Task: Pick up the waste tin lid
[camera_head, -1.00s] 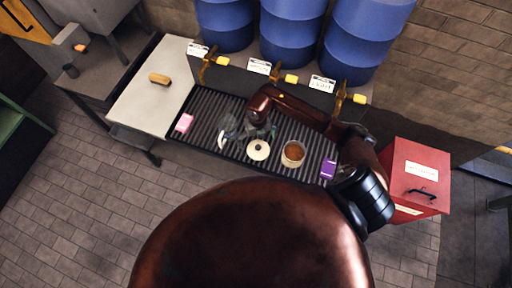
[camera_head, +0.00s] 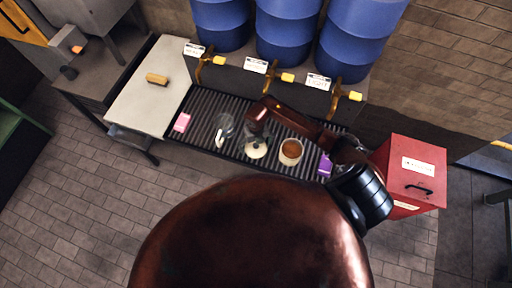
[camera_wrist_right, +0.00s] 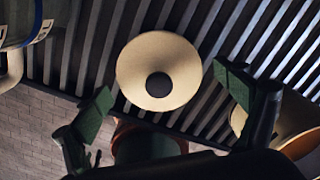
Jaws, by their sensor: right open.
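The waste tin lid is a round cream disc with a dark knob (camera_wrist_right: 158,75) in the right wrist view. It lies on the dark ribbed drain tray, and in the head view the lid (camera_head: 255,150) is partly covered by my right gripper (camera_head: 257,130). In the right wrist view the gripper (camera_wrist_right: 165,108) is open, one green-padded finger on each side of the lid, with nothing between the pads but the lid beyond. The open cream tin (camera_head: 290,152) with brown contents stands just right of the lid. My left gripper is not in view.
A clear jug with a pale handle (camera_head: 223,128) stands left of the lid. A pink block (camera_head: 182,122) and a purple block (camera_head: 325,165) are on the ribbed tray (camera_head: 203,108). Blue drums (camera_head: 290,35) with yellow taps are behind. A red bin (camera_head: 415,165) stands right.

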